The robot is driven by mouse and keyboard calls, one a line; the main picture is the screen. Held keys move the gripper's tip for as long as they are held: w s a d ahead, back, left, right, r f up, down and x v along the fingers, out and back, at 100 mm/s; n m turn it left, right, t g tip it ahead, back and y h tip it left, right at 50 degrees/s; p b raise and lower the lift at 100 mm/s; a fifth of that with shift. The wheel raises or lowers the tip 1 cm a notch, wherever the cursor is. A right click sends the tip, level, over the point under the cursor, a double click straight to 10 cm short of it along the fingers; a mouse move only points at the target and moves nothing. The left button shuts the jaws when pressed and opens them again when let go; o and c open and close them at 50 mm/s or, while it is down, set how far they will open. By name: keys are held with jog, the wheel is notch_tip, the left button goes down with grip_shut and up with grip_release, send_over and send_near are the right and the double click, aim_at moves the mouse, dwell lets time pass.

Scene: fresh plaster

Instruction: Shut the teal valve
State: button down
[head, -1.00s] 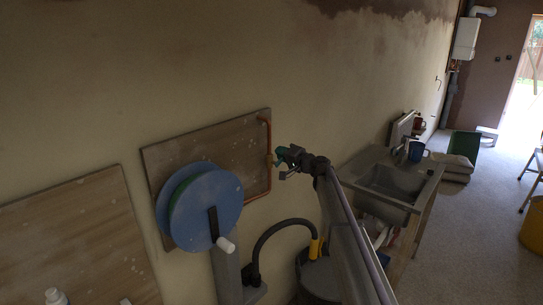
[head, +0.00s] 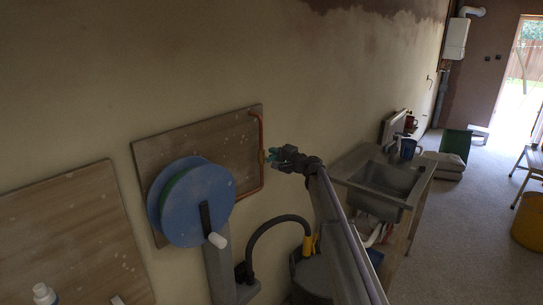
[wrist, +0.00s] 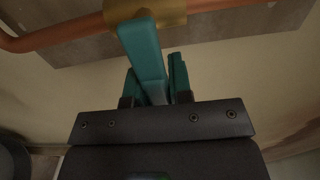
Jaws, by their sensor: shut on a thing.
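The teal valve lever (wrist: 148,55) extends from a brass valve body (wrist: 146,12) on a copper pipe (wrist: 72,32). In the wrist view the lever lies across the pipe's line, towards my gripper. My gripper (wrist: 155,88) is shut on the lever, with a finger on either side of it. In the head view my gripper (head: 274,155) is at the right edge of a wooden board, at the vertical copper pipe (head: 261,130). The valve is small there and partly hidden by the gripper.
A blue hose reel (head: 205,205) stands left of the pipe, in front of the wooden board (head: 225,140). A yellow bucket (head: 528,222) stands far right. The floor between is clear.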

jog(key=shift+s, duration=0.1)
jog(key=c, duration=1)
grip_release()
jog(key=v, duration=1)
jog(key=shift+s+d, duration=0.25)
jog(key=s+f+n+g+h, duration=0.35)
jog(key=s+f, duration=0.35)
jog(key=s, duration=0.5)
jog(key=s+f+n+g+h, duration=0.3)
jog(key=s+f+g, duration=0.3)
jog(key=s, duration=0.6)
jog(key=s+d+f+h, duration=0.2)
jog(key=s, duration=0.5)
jog(key=s+d+f+n+g+h+b, duration=0.1)
jog(key=s+d+f+h, duration=0.1)
jog(key=s, duration=0.5)
jog(key=s+d+f+g+h+b, duration=0.1)
jog(key=s+d+f+h, duration=0.1)
jog(key=s, duration=0.5)
jog(key=shift+s+d+n+h, duration=0.35)
jog(key=shift+d+h, duration=0.15)
jog(key=shift+h, duration=0.15)
